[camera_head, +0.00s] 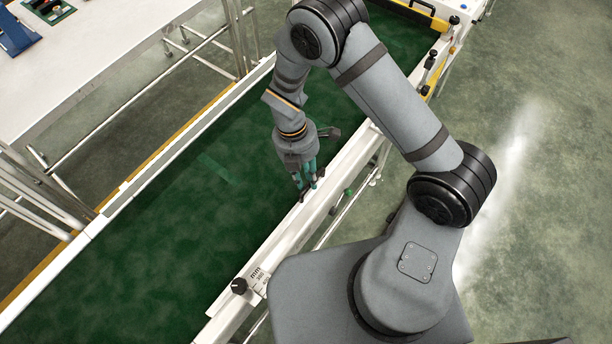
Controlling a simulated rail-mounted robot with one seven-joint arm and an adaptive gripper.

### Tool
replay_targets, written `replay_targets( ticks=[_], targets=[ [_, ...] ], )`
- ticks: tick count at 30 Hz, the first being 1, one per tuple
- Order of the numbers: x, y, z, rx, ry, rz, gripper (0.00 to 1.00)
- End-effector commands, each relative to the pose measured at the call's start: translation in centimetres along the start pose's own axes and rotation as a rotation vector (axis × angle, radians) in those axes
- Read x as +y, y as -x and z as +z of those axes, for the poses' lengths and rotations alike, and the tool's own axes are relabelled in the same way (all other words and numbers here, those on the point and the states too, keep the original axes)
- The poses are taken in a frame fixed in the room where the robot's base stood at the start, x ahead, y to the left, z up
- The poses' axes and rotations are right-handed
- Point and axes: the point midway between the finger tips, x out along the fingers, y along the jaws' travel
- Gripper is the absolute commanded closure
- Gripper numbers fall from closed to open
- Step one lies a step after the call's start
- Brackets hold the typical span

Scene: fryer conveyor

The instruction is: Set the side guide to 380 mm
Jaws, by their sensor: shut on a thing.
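The side guide (287,230) is a long white rail along the right side of the green conveyor belt (190,215). A small white scale plate (258,276) marked "mm" sits near its lower end; its numbers are too small to read surely. A black knob (238,286) stands beside the scale. My gripper (307,190), with teal fingers, points down at the guide's middle stretch and is shut on it. The fingertips partly hide the place of contact.
A white table (110,45) with a blue item (15,32) and a tray (48,10) stands at the upper left. A yellow-and-black fitting (425,15) crosses the belt's far end. The floor at right is clear.

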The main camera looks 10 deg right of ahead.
Motion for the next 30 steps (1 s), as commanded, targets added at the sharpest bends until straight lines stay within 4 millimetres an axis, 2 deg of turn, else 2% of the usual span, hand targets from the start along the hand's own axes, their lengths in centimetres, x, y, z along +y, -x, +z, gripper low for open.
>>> replay_targets(
  ticks=[2,9,19,20,30],
  targets=[
    [0.5,0.1,0.0,0.0,0.0,0.001,1.0],
    [4.0,0.8,0.1,0.0,0.001,0.003,1.0],
    [4.7,1.0,0.1,0.0,0.002,0.008,1.0],
    [4.7,1.0,0.1,-0.001,0.002,0.009,0.79],
    [4.5,0.9,0.0,0.0,0.002,0.005,0.61]
  ],
)
